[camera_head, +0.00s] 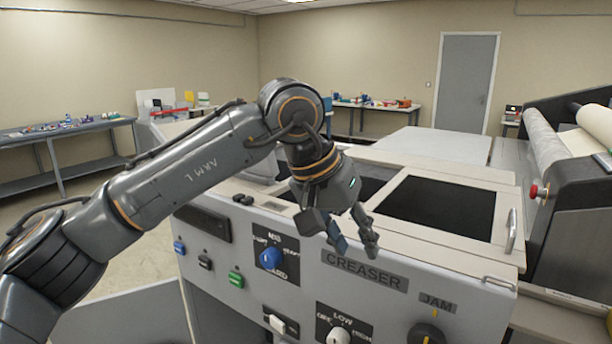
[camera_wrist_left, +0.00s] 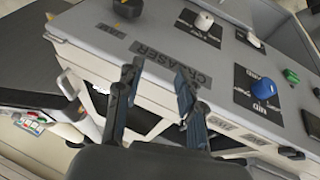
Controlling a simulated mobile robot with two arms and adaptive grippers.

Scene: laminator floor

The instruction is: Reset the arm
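My left arm reaches in from the left in the head view. Its gripper (camera_head: 355,243) hangs in front of the creaser machine's front panel (camera_head: 300,292), just above and left of the CREASER label (camera_head: 364,270). The left wrist view shows the same gripper (camera_wrist_left: 157,80) with its two fingers apart and nothing between them. The panel and its CREASER label (camera_wrist_left: 172,62) lie beyond the fingertips. I cannot tell from these views whether a finger touches the panel. My right gripper is in neither view.
The panel bears a blue knob (camera_head: 270,258), a green button (camera_head: 236,279), a white knob (camera_head: 338,336) and a dark JAM knob (camera_head: 426,334). A roller machine with a red button (camera_head: 537,190) stands at right. A workbench (camera_head: 62,130) is at the far left.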

